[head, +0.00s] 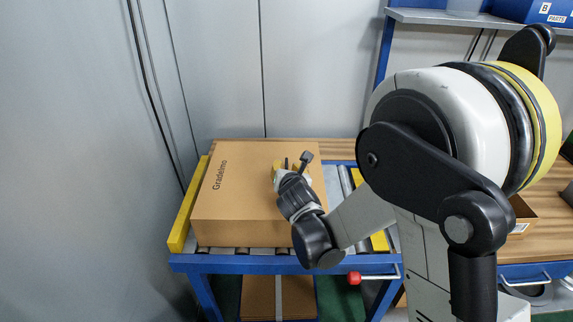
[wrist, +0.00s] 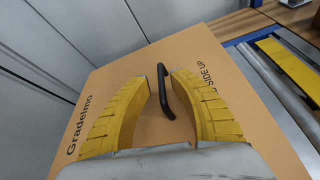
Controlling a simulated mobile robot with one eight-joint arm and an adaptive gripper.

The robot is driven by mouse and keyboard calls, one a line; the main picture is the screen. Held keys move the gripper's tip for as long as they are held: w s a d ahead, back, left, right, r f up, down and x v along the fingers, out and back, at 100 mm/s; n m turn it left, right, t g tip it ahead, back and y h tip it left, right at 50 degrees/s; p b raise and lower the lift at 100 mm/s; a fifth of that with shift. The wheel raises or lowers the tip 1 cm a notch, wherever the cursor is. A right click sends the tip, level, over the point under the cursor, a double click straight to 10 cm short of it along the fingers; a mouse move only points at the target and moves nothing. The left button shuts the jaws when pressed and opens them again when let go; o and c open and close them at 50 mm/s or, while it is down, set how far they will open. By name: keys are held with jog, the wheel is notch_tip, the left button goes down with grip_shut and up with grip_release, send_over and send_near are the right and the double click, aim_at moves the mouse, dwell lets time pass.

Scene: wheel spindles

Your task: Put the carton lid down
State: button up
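The brown carton (head: 230,220) marked "Gradelmo" stands on the roller conveyor at the left. Its flat top, the carton lid (head: 245,170), lies level on it; I see no clear gap between lid and carton. A black bar handle (wrist: 163,92) stands on the lid in the wrist view. My gripper (head: 286,165) is over the right part of the lid. In the wrist view its two yellow fingers (wrist: 160,78) are apart, one on each side of the handle, with clear space between. I cannot tell whether the fingertips touch the lid.
The roller conveyor (head: 230,264) has yellow side rails (head: 187,210) and a blue frame. A grey wall is close on the left and behind. A wooden bench (head: 545,240) with an open bin is at the right. Flat cardboard (head: 258,298) lies below.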

jog(key=p+v, duration=0.2)
jog(key=v, duration=0.8)
notch_tip(320, 180, up, 16)
jog(key=d+n+t+y, duration=0.2)
jog(key=n+t, duration=0.2)
jog(key=n, duration=0.7)
jog(key=s+a+r+n+g+y, duration=0.25)
jog(key=s+n+y, duration=0.2)
jog(key=n, duration=0.75)
jog(key=s+d+f+n+g+h, duration=0.3)
jog(key=s+d+f+n+g, duration=0.1)
jog(key=s+d+f+n, duration=0.2)
jog(key=s+d+f+n+g+h, duration=0.4)
jog(key=s+d+f+n, duration=0.3)
jog(key=s, duration=0.6)
jog(key=d+n, duration=0.2)
jog(key=d, duration=0.1)
jog(key=shift+s+d, duration=0.2)
jog(key=shift+s, duration=0.05)
